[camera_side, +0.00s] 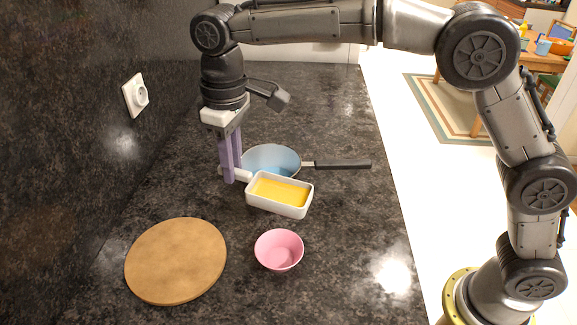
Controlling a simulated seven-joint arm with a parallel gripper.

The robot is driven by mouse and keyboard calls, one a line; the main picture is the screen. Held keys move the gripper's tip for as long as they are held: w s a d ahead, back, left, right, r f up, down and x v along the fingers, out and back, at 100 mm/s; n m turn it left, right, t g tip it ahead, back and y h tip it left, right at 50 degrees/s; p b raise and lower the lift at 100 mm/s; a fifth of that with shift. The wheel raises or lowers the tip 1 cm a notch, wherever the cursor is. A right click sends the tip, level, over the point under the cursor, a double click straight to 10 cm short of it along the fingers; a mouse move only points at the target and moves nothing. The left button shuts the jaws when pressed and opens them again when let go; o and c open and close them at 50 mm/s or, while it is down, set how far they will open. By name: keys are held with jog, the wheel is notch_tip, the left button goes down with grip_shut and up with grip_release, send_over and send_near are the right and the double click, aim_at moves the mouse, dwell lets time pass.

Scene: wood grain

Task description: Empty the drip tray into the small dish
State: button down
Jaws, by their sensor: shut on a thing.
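The drip tray (279,208) is a white rectangular tray with yellow liquid (279,190) in it. It looks about level, near the middle of the counter. A short white handle sticks out from its left end. My gripper (229,176) points down and is shut on this handle. Whether the tray touches the counter or is held just above it, I cannot tell. The small dish (279,250) is a pink round bowl in front of the tray, and it looks empty.
A pan (270,157) with a blue inside and a dark handle (343,164) lies just behind the tray. A round wooden board (176,260) lies at the front left. A dark wall with a socket (135,95) bounds the left. The counter right of the dish is clear.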

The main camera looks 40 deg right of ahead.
jog(key=w+a+f+n, duration=0.1)
jog(key=a+f, duration=0.3)
jog(key=a, duration=0.2)
jog(key=shift+w+f, duration=0.3)
jog(key=shift+w, duration=0.05)
jog(key=shift+s+d+r+t+y, duration=0.15)
jog(key=shift+s+r+t+y, duration=0.1)
jog(key=shift+t+y, duration=0.2)
jog(key=shift+s+d+r+t+y, duration=0.1)
jog(key=shift+s+d+t+y, duration=0.1)
jog(key=shift+t+y, duration=0.25)
jog(key=shift+s+d+r+t+y, duration=0.2)
jog(key=shift+s+r+t+y, duration=0.15)
jog(key=shift+r+t, duration=0.4)
